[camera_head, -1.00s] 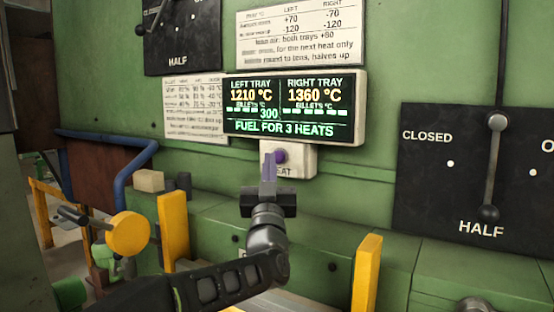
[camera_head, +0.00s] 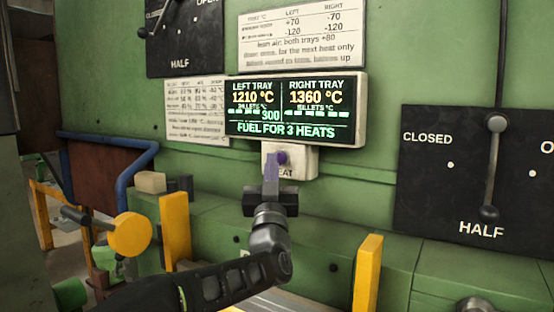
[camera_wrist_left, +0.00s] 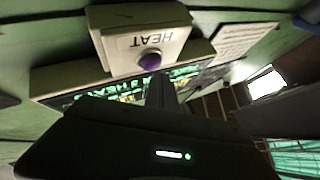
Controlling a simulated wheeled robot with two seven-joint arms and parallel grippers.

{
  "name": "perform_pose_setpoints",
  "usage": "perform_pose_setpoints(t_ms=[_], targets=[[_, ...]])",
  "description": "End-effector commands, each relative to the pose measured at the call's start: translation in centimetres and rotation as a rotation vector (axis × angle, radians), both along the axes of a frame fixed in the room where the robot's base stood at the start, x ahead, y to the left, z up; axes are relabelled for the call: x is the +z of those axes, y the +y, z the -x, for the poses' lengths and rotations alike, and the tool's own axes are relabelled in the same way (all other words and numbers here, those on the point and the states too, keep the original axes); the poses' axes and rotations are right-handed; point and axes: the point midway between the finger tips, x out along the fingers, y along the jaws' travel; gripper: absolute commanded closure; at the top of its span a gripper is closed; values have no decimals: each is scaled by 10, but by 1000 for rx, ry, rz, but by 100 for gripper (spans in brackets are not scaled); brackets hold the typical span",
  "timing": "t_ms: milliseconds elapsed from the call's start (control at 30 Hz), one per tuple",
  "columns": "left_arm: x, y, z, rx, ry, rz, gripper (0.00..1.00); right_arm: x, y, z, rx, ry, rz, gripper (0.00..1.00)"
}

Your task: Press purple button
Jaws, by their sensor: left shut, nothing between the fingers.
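The purple button (camera_head: 282,157) sits on a pale box marked HEAT (camera_head: 304,163) on the green furnace wall, just below the display. My left gripper (camera_head: 271,160) is shut and empty, its fingers pointing up at the box. In the head view its fingertips overlap the left side of the box, just left of the button. In the left wrist view the purple button (camera_wrist_left: 150,60) shows whole, and the shut fingers (camera_wrist_left: 160,82) end just below and right of it. I cannot tell whether they touch the box. My right gripper is not in view.
The display (camera_head: 295,110) reads left tray 1210 °C, right tray 1360 °C and FUEL FOR 3 HEATS. A black lever panel (camera_head: 440,190) is at right, another (camera_head: 185,40) at upper left. Yellow posts (camera_head: 174,230) (camera_head: 367,272) stand either side of my left arm.

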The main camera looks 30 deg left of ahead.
Motion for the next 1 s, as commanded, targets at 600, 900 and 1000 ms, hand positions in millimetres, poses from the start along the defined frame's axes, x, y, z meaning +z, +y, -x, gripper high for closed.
perform_pose_setpoints(t_ms=[600,900,1000], targets=[[2,-2,-8,-5,-7,2,100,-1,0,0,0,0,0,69],[3,-2,-9,-7,-8,2,100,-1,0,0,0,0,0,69],[3,-2,-9,-7,-9,3,100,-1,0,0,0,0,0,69]])
